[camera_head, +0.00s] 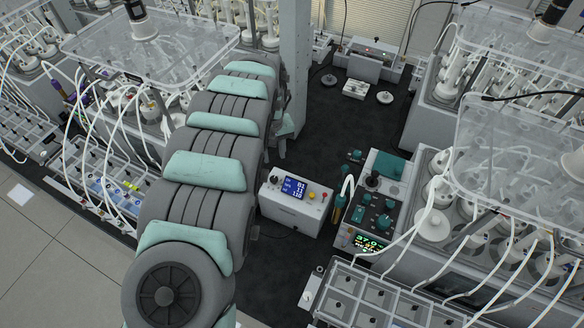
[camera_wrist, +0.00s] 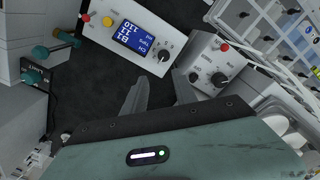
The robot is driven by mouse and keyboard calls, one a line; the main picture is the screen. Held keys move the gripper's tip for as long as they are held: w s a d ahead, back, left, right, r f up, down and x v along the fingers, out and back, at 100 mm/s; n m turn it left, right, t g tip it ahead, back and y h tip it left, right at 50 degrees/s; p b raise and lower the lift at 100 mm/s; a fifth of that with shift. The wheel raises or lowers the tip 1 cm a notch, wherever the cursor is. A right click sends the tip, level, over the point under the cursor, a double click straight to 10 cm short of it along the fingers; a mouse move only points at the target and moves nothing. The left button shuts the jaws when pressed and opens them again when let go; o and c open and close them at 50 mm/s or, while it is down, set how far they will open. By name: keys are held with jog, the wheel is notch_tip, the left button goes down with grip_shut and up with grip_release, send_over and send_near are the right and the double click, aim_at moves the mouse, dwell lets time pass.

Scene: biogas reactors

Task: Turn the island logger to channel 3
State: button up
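The island logger (camera_head: 291,204) is a pale box with a blue display, a black knob, and yellow and red buttons, standing on the dark bench right of my arm. In the wrist view the logger (camera_wrist: 136,62) lies at the top, turned round, with its black knob (camera_wrist: 163,56) at the right end of its face.
Another pale box (camera_wrist: 208,68) with a black knob and a red button stands close beside the logger. In the head view a control panel with teal knobs (camera_head: 375,212) stands to the right, with reactors and loose tubes around.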

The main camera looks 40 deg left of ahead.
aim_at(274, 179)
jog(key=f, duration=0.3)
jog(key=f+p, duration=0.1)
jog(key=f, duration=0.2)
jog(key=s+f, duration=0.1)
jog(key=f, duration=0.2)
jog(key=shift+d+f+p, duration=0.15)
jog(key=shift+p, duration=0.2)
jog(key=shift+s+f, duration=0.1)
jog(key=shift+f, duration=0.5)
jog(key=shift+c, duration=0.2)
grip_shut()
